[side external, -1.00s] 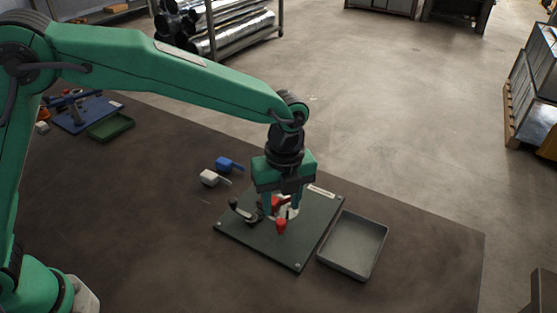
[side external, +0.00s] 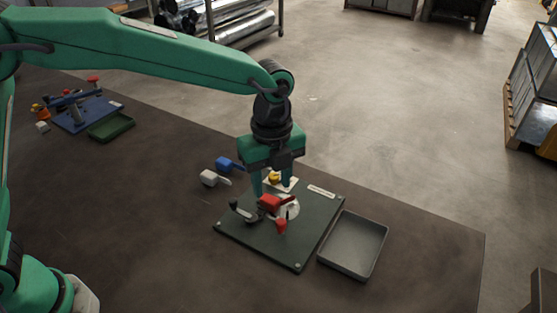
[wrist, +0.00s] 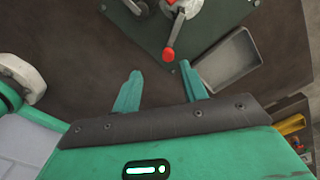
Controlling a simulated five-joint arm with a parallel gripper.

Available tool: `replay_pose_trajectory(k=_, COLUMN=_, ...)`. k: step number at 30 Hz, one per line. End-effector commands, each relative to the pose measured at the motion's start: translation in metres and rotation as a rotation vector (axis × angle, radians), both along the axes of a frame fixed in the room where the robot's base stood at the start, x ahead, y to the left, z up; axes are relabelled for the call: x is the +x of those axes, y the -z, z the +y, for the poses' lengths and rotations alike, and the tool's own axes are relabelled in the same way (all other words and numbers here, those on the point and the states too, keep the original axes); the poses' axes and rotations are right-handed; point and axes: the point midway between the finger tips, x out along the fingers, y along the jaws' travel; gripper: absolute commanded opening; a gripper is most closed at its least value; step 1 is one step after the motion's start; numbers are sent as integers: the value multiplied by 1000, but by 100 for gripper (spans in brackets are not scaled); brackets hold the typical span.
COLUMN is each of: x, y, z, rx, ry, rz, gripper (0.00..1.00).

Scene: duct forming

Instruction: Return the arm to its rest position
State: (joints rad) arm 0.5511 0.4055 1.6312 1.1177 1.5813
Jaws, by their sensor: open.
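My gripper (side external: 272,186) is open and empty. In the side external view it hangs just above and behind the dark green plate (side external: 293,254), which bears a fixture with a red-handled clamp (side external: 270,203). The fingers overlap the fixture's back edge in that view, so I cannot tell the exact gap. In the wrist view my two open fingers (wrist: 160,92) show with nothing between them. The red knob (wrist: 169,55) and part of the plate (wrist: 150,35) lie beyond the fingertips.
A grey tray (side external: 355,268) sits right of the plate. A blue piece (side external: 226,163) and a white piece (side external: 209,178) lie to the left. A blue stand (side external: 88,117) and a green tray (side external: 111,129) are at the far left. The front of the dark table is clear.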

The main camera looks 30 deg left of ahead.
Motion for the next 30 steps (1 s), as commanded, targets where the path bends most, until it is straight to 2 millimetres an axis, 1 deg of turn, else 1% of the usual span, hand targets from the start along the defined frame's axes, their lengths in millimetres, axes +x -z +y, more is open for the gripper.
replay_pose_trajectory(k=1, x=-1, y=-8, z=9, rx=-7, ry=-50, rz=-13, gripper=43)
replay_pose_trajectory(k=8, x=-13, y=-42, z=55, rx=-48, ry=-343, rz=-71, gripper=43)
replay_pose_trajectory(k=15, x=-34, y=-71, z=103, rx=-103, ry=-670, rz=-129, gripper=43)
replay_pose_trajectory(k=22, x=-62, y=-89, z=146, rx=-166, ry=-983, rz=-179, gripper=43)
replay_pose_trajectory(k=30, x=-99, y=-100, z=188, rx=-256, ry=-1343, rz=-230, gripper=43)
